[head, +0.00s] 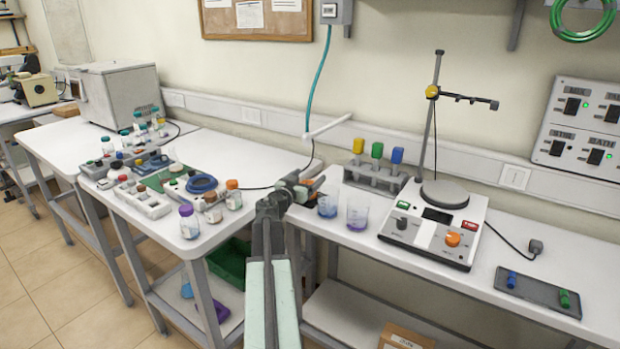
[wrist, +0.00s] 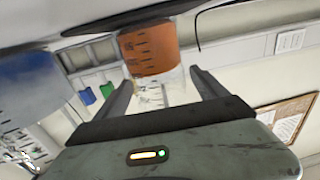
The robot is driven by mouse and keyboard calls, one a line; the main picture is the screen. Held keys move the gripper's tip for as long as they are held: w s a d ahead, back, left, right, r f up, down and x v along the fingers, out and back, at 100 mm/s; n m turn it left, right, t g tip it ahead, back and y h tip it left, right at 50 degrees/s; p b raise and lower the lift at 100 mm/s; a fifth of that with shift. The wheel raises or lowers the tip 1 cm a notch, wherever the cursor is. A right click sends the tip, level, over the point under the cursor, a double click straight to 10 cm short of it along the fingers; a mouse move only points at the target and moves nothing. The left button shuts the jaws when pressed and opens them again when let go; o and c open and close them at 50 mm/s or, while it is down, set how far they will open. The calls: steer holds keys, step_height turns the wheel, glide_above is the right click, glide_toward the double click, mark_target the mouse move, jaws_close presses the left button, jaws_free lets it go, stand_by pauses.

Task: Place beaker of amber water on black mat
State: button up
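My gripper (head: 300,188) reaches over the left end of the right-hand bench. In the wrist view, its two fingers (wrist: 161,77) stand apart, one on each side of a clear graduated beaker with amber liquid (wrist: 148,48). The beaker appears upside down there, with its clear part near the fingertips; I cannot tell whether they touch it. In the head view, only a small orange patch (head: 316,183) shows beside the gripper.
A hotplate with stand (head: 434,230) occupies the middle of the bench. A cable and plug (head: 535,246) lie near the slab. Bottles (head: 189,222) crowd the left bench.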

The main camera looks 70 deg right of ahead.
steer(key=shift+r, duration=0.2)
steer(key=a, duration=0.4)
steer(key=w+a, duration=0.1)
steer(key=a, duration=0.3)
steer(key=w+a, duration=0.1)
steer(key=a, duration=0.3)
steer(key=shift+d, duration=0.1)
steer(key=shift+w, duration=0.1)
